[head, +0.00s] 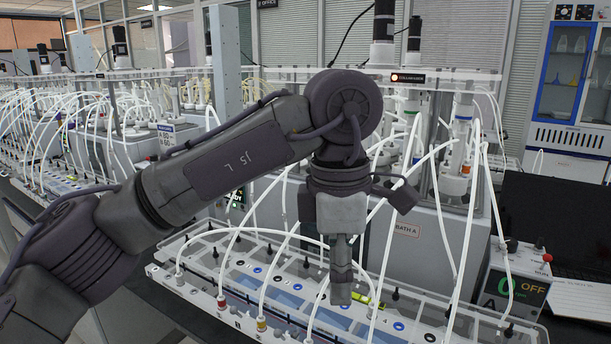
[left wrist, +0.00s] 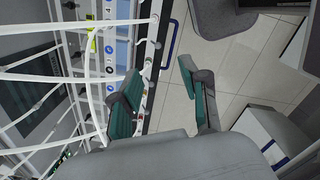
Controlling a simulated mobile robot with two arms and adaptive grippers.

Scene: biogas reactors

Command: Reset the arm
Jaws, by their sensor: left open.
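My left arm (head: 225,150) comes in from the left and bends down at a round joint. My left gripper (head: 341,288) points down in front of the bath and above the clear rack of bottle positions (head: 225,300). In the left wrist view its two green-padded fingers stand well apart, with nothing between them, so the gripper (left wrist: 163,85) is open and empty. White tubes pass close beside it in both views. Whether any tube touches it I cannot tell. My right gripper does not show.
The grey bath unit (head: 400,250) stands behind the gripper. A control box (head: 513,285) with a green digit is at the right. Many white tubes arch over the rack. In the left wrist view, tiled floor (left wrist: 235,50) is open beyond the bench edge.

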